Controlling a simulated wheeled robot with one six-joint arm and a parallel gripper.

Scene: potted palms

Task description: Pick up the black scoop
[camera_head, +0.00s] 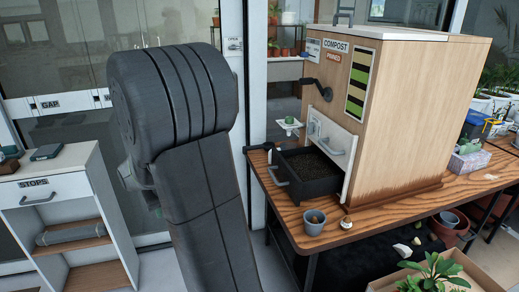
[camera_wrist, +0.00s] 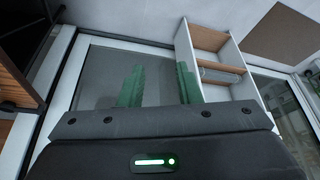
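My gripper (camera_wrist: 158,84) shows in the wrist view as two green fingers standing apart with nothing between them. In the head view my arm hides most of it. I cannot make out a black scoop for certain. A small dark object (camera_head: 262,146) lies at the left edge of the wooden table (camera_head: 393,213), beside the open dark drawer (camera_head: 310,186) full of soil. It is too small to tell what it is. My gripper is left of the table, away from it.
The wooden compost box (camera_head: 411,120) with a black crank (camera_head: 318,87) stands on the table. A small grey pot (camera_head: 314,222) stands at the front. A white shelf unit (camera_head: 62,187) is at left. A cardboard box (camera_head: 457,266) with a plant is at front right.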

